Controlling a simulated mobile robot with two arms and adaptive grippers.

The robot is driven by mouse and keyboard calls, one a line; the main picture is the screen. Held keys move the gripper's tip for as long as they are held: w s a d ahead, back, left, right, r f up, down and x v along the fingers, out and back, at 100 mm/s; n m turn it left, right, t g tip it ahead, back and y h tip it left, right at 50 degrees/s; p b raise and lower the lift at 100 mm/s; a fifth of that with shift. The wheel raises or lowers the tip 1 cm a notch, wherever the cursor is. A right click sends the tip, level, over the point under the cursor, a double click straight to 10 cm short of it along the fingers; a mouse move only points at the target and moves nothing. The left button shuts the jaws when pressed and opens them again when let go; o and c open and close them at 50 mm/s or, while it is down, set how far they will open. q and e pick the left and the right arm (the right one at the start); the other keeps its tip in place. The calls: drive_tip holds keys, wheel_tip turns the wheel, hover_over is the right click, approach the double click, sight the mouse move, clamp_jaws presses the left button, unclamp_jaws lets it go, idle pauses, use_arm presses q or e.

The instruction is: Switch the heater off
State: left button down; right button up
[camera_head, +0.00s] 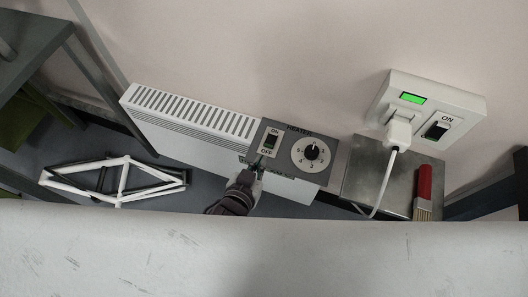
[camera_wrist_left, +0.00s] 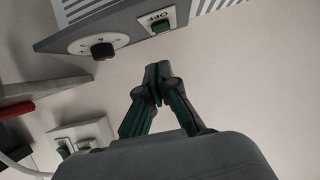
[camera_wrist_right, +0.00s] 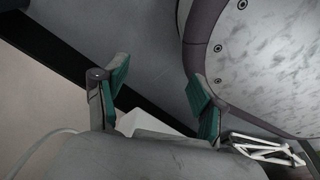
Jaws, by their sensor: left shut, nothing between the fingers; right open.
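The white heater (camera_head: 190,118) stands against the wall, with a grey control panel (camera_head: 284,172) at its right end. The panel has a rocker switch (camera_head: 270,141) marked ON above and OFF below, dark in its upper part and green lower down. My left gripper (camera_head: 258,168) is shut and empty just below the switch. In the left wrist view, its fingertips (camera_wrist_left: 157,72) point towards the switch (camera_wrist_left: 161,26) with a visible gap; contact is not visible. My right gripper (camera_wrist_right: 160,80) is open and empty in the right wrist view, low down and outside the head view.
A black dial (camera_head: 311,151) sits right of the switch. A wall socket (camera_head: 464,101) with a lit green display holds a white plug (camera_head: 398,132) and cable. A red-handled brush (camera_head: 424,188) lies on a metal surface (camera_head: 365,177). A white bicycle frame (camera_head: 120,182) lies on the floor.

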use_arm(q)
wheel_tip(320, 180, up, 2)
drive_tip(key=shift+w+a+r+t, duration=0.1)
drive_tip(key=shift+a+r+t, duration=0.05)
drive_tip(key=shift+t, duration=0.15)
use_arm(e)
drive_tip(key=shift+w+f, duration=0.3)
drive_tip(key=shift+w, duration=0.1)
use_arm(q)
drive_tip(key=b, duration=0.2)
hover_over(269, 151)
wheel_tip(269, 151, down, 4)
drive_tip(key=shift+w+r, duration=0.15)
wheel_tip(269, 151, down, 3)
drive_tip(key=shift+f+b, duration=0.1)
drive_tip(key=shift+b, duration=0.4)
drive_tip(key=shift+f, duration=0.45)
use_arm(e)
drive_tip(key=w+a+r, duration=0.1)
drive_tip(key=w+r, duration=0.5)
drive_tip(key=r, duration=0.1)
drive_tip(key=shift+w+t, duration=0.15)
drive_tip(key=shift+t, duration=0.15)
